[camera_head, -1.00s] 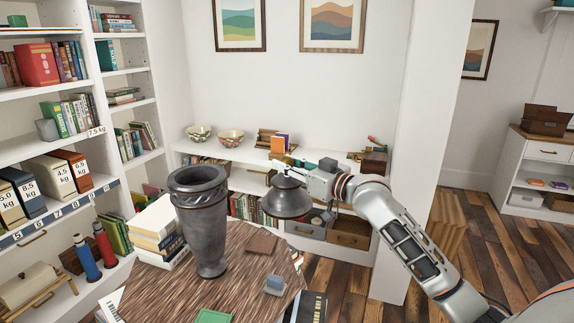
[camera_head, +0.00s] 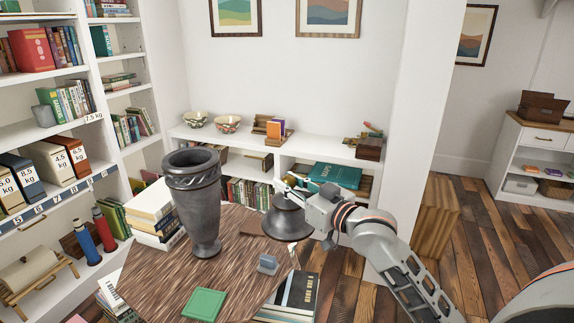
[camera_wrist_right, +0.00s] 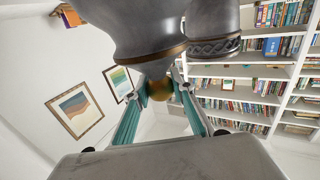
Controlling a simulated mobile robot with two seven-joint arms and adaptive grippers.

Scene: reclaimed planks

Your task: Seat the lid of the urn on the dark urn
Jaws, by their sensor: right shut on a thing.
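The dark urn (camera_head: 205,215) stands upright on the round wooden table, its mouth open and a patterned band below its rim. My right gripper (camera_head: 293,187) is shut on the gold knob of the dark, bell-shaped lid (camera_head: 287,222). The lid hangs right of the urn, apart from it and lower in the picture than the urn's rim. In the right wrist view the knob (camera_wrist_right: 160,89) sits between the teal fingers, the lid (camera_wrist_right: 145,28) fills the top centre, and the patterned urn (camera_wrist_right: 214,42) shows to its right. My left gripper is not in view.
Books (camera_head: 154,212), a green book (camera_head: 204,304), a small grey-blue block (camera_head: 267,264) and dark books (camera_head: 290,298) surround the urn on or by the table (camera_head: 165,275). A bookcase (camera_head: 118,70) stands left. A low white shelf (camera_head: 235,140) runs behind.

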